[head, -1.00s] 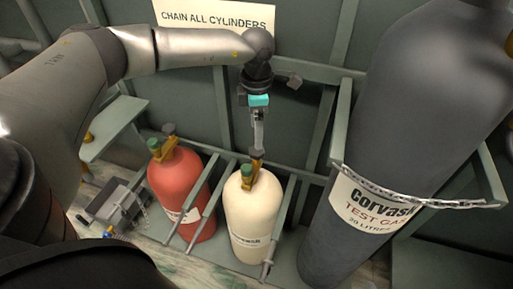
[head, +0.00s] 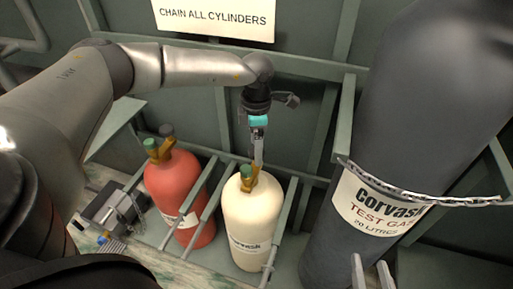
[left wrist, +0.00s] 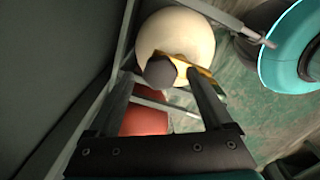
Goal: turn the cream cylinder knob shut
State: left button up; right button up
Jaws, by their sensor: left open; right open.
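The cream cylinder (head: 252,215) stands upright in the rack, with a green fitting (head: 246,172) and brass valve (head: 252,183) on top. Its dark grey round knob (left wrist: 160,71) shows in the left wrist view beside the brass valve (left wrist: 196,68). My left gripper (head: 258,163) points down over the valve and hides the knob in the head view. In the left wrist view its open fingers (left wrist: 160,80) lie on either side of the knob; I cannot tell whether they touch it. My right gripper (head: 371,270) is open and empty at the bottom right, in front of the grey cylinder.
A red cylinder (head: 172,185) with a similar valve stands left of the cream one, with rack bars (head: 205,205) between. A large grey cylinder (head: 410,130) leans in view at the right behind a chain (head: 430,199).

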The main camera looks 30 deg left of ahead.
pick_arm(q)
jog(key=shift+f, duration=0.25)
grip_shut()
dwell(0.7)
